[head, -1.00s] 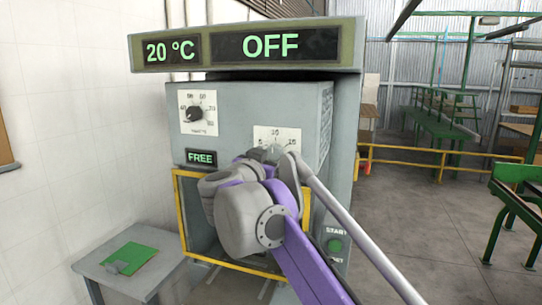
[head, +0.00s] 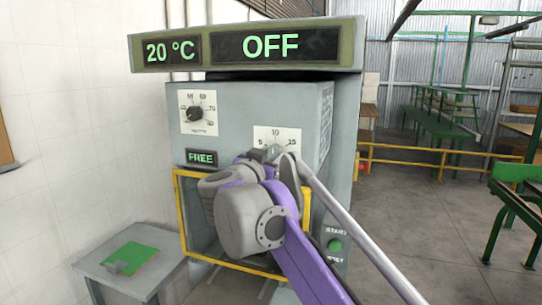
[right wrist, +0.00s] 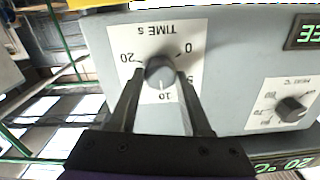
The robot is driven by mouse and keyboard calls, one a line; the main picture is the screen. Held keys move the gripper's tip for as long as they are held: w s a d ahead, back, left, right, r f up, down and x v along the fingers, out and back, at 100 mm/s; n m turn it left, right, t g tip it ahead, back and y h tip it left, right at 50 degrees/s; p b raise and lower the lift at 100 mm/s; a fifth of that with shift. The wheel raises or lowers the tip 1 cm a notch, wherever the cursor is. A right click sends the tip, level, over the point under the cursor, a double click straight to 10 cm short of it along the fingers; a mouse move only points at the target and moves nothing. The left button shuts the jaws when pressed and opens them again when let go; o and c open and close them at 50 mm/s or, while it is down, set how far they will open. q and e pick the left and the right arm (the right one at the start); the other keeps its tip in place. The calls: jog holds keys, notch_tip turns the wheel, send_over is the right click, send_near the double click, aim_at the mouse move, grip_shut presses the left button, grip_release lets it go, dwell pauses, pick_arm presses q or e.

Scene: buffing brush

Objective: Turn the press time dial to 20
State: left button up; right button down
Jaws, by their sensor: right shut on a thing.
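The press time dial is a grey knob (right wrist: 159,70) on a white plate (right wrist: 193,42) marked "TIME s", seen upside down in the right wrist view. Its white mark points at about 10. My right gripper (right wrist: 159,76) is shut on the knob, one finger on each side. In the head view the dial plate (head: 277,134) shows 5, 10 and 15 along its top, and my right gripper (head: 268,152) and wrist cover most of the knob and the plate's lower part. My left gripper is not in view.
The temperature dial (head: 195,113) is up and left on the same panel. The display (head: 262,46) reads 20 °C and OFF; a small sign (head: 201,157) reads FREE. A yellow-framed opening (head: 180,215) and a green START button (head: 335,245) are below. A side table (head: 120,285) stands left.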

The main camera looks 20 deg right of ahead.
jog(key=m+p, duration=0.3)
jog(key=m, duration=0.2)
jog(key=shift+r+p, duration=0.15)
jog(key=shift+p, duration=0.15)
jog(key=m+p, duration=0.3)
jog(key=m, duration=0.3)
jog(key=m+p, duration=0.2)
jog(key=m, duration=0.4)
jog(key=shift+m, duration=0.4)
jog(key=m+p, duration=0.1)
jog(key=m, duration=0.2)
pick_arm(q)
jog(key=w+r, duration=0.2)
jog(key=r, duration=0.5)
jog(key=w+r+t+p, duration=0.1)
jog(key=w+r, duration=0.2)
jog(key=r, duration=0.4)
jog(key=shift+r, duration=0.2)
pick_arm(e)
jog(key=shift+f+m, duration=0.2)
jog(key=shift+m, duration=1.1)
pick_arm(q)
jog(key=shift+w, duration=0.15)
pick_arm(e)
jog(key=shift+c, duration=1.7)
grip_release()
